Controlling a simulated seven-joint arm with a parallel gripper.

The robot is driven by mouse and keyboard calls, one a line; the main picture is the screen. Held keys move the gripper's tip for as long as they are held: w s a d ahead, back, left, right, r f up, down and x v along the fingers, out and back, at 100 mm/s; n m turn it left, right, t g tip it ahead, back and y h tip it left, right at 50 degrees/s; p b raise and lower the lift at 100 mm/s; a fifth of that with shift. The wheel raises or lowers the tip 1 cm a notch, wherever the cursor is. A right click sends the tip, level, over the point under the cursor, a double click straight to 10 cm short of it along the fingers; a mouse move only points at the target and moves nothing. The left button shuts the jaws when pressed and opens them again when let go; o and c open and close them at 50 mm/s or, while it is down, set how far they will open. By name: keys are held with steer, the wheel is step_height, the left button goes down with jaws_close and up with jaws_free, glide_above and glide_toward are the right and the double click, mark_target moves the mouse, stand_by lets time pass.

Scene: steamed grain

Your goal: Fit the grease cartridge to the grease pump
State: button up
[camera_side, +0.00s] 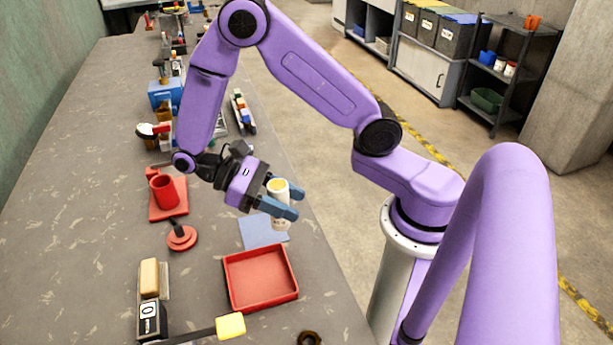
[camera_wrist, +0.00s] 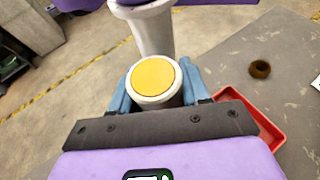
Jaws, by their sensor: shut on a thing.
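The grease cartridge (camera_side: 280,222) is a white cylinder with a yellow top. My gripper (camera_side: 289,204) is shut on it, with one blue finger on each side. The cartridge stands roughly upright over the blue mat (camera_side: 256,237); I cannot tell whether it touches the mat. In the wrist view, the yellow end of the cartridge (camera_wrist: 153,77) shows between the fingers (camera_wrist: 157,86). The likely grease pump is a red cup (camera_side: 163,193) on a red base plate (camera_side: 168,211), left of my gripper. A round red piece with a dark handle (camera_side: 182,238) lies in front of it.
An empty red tray (camera_side: 262,278) sits in front of the mat. A yellow-ended tool (camera_side: 230,326), a dark ring (camera_side: 308,338) and a block-topped stand (camera_side: 149,300) are at the near end. Several items crowd the bench behind the red cup.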

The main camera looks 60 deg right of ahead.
steer(key=w+a+r+m+t+y, duration=0.1)
steer(key=w+a+m+t+y, duration=0.25)
steer(key=w+m+y, duration=0.4)
steer(key=w+a+r+m+t+y, duration=0.1)
steer(key=w+a+m+t+y, duration=0.1)
steer(key=w+a+m+y, duration=0.45)
steer(key=w+d+r+m+t+y, duration=0.1)
steer(key=w+d+r+m+t, duration=0.1)
steer(key=w+m+t, duration=0.3)
steer(key=w+d+r+m+t+y, duration=0.1)
steer(key=w+d+t, duration=0.1)
steer(key=w, duration=0.6)
steer(key=w+d+r+m+t+y, duration=0.1)
steer(key=w+d+r+m+t, duration=0.1)
steer(key=w+m+t, duration=0.3)
steer(key=shift+n+g, duration=0.85)
steer(key=shift+n, duration=0.05)
steer(key=shift+w+f, duration=0.25)
steer(key=shift+f, duration=0.9)
steer(key=shift+w+f, duration=0.25)
steer(key=shift+f, duration=0.85)
steer(key=shift+f, duration=3.25)
